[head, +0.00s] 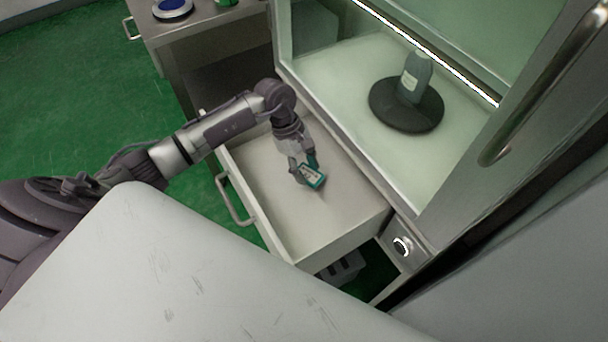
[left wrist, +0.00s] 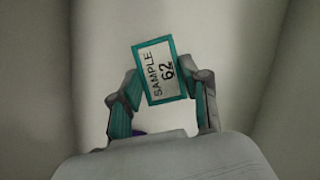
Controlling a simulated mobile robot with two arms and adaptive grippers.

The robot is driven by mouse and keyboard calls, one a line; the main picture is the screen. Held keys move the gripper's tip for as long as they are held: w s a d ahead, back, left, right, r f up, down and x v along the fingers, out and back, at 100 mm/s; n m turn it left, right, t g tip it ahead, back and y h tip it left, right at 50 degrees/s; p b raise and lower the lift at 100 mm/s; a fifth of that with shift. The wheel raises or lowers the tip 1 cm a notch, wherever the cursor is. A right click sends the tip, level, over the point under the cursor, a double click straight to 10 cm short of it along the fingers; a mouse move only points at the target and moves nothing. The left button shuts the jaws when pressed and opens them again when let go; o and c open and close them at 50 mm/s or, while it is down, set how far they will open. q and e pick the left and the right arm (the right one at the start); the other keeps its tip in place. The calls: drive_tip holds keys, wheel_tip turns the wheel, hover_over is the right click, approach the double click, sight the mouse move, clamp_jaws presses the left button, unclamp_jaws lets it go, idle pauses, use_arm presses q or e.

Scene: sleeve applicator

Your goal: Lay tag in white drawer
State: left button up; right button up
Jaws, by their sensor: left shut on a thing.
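The tag (head: 314,178) is a small white card with a teal border, reading "SAMPLE 62" in the left wrist view (left wrist: 160,70). My left gripper (head: 306,172) is shut on the tag and holds it by its sides, tilted, between teal-padded fingers. In the head view the gripper and tag are over the inside of the open white drawer (head: 330,212). The drawer floor is bare; I cannot tell whether the tag touches it. My right gripper is not in view.
The drawer's bar handle (head: 234,202) is on its left side. Above the drawer, a lit cabinet holds a bottle (head: 416,76) on a round black turntable (head: 394,116). A round knob (head: 402,246) sits on the cabinet's front panel. A metal side table (head: 205,30) stands at the back left.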

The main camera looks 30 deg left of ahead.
sight(301, 167)
use_arm(q)
drive_tip(key=shift+w+a+f, duration=0.4)
drive_tip(key=shift+a, duration=0.05)
wheel_tip(301, 167, down, 3)
drive_tip(key=shift+f, duration=0.45)
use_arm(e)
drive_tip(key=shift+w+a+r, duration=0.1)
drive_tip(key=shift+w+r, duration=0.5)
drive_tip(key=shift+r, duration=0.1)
use_arm(q)
drive_tip(key=shift+b, duration=0.3)
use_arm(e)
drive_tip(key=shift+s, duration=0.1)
use_arm(q)
drive_tip(key=o, duration=1)
drive_tip(key=shift+o, duration=0.2)
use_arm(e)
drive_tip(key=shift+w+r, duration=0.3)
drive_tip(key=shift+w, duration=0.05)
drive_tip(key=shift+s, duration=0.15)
